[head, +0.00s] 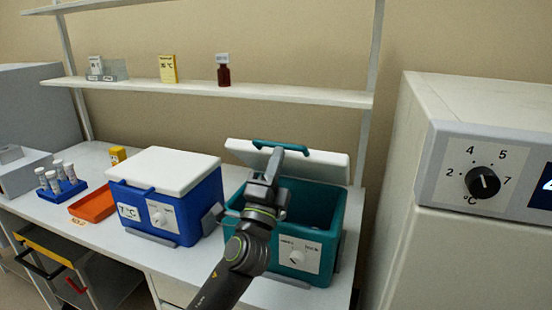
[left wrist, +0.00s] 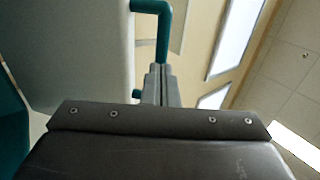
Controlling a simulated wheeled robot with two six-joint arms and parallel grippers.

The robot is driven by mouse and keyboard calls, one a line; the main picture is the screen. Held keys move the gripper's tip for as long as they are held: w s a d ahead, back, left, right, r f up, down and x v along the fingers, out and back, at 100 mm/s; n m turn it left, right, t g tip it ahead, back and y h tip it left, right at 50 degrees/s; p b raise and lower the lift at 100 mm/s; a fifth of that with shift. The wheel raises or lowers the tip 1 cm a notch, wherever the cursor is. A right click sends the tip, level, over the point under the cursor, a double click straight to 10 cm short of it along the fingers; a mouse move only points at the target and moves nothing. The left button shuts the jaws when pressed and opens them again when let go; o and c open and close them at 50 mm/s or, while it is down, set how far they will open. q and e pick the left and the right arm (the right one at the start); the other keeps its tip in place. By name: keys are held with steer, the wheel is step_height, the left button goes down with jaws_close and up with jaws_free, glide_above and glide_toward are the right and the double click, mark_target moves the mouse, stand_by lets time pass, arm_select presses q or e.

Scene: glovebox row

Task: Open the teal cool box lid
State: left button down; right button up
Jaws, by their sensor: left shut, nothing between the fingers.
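The teal cool box (head: 322,262) stands on the bench with its dark inside showing. Its white lid (head: 325,167) is raised and leans at the back of the box. The teal lid handle (head: 262,144) is at the lid's top edge. My left gripper (head: 276,155) is shut and empty, in front of the lid and close to the handle; contact is unclear. In the left wrist view the shut fingers (left wrist: 160,75) are beside the handle (left wrist: 164,35), with the pale lid (left wrist: 90,50) to the left. My right gripper is not in view.
A blue cool box (head: 190,205) with its white lid (head: 165,168) shut stands just left. An orange tray (head: 92,205) and a blue vial rack (head: 64,193) are further left. A shelf (head: 300,95) runs above. A large white appliance (head: 400,180) stands at right.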

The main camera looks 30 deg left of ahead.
arm_select(q)
steer(key=shift+w+a+r+g+h+p, duration=0.2)
steer(key=shift+w+r+g+p, duration=0.25)
steer(key=shift+w+r+p, duration=1.05)
steer(key=shift+w+a+r+g+h+p, duration=0.15)
steer(key=shift+r+g+p, duration=0.35)
steer(key=shift+p, duration=2)
steer(key=shift+w+a+r+g+h+p, duration=0.1)
steer(key=shift+w+a+r+g+p, duration=0.25)
steer(key=shift+w+r+p, duration=1.15)
steer(key=p+x, duration=0.2)
steer(key=x, duration=0.1)
steer(key=shift+a, duration=0.1)
steer(key=b+x, duration=0.1)
steer(key=x, duration=0.6)
steer(key=shift+w+f, duration=0.2)
steer(key=shift+f, duration=0.2)
steer(key=shift+a, duration=0.1)
